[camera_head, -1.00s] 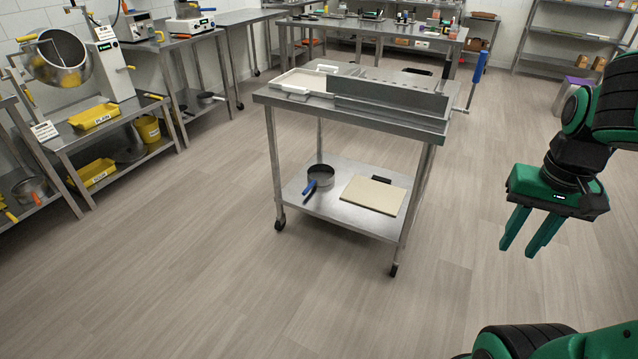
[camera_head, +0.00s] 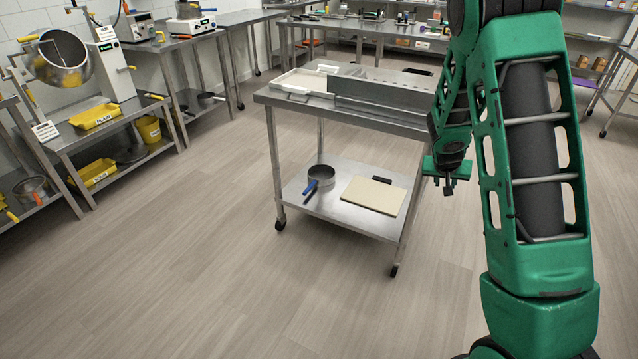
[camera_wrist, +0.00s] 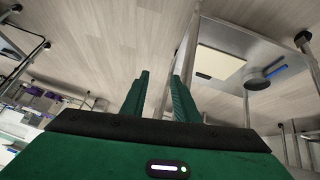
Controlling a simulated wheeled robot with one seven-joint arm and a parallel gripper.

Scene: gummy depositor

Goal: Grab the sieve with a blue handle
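The sieve (camera_head: 321,174), a round dark metal pan with a blue handle (camera_head: 311,189), sits on the lower shelf (camera_head: 330,209) of the wheeled steel table. Its handle points toward the front left in the head view. The sieve also shows at the upper right of the wrist view (camera_wrist: 256,84), its blue handle pointing right. My gripper (camera_head: 448,190) is to the right of the table, apart from the sieve, partly hidden behind my arm in the head view. In the wrist view its two fingers (camera_wrist: 161,75) stand apart with nothing between them.
A beige board (camera_head: 373,196) lies on the same shelf, between the sieve and my gripper's side. The tabletop (camera_head: 355,111) above and the table legs (camera_head: 276,170) border the shelf. The floor in front is clear. A shelf with yellow trays (camera_head: 95,116) stands left.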

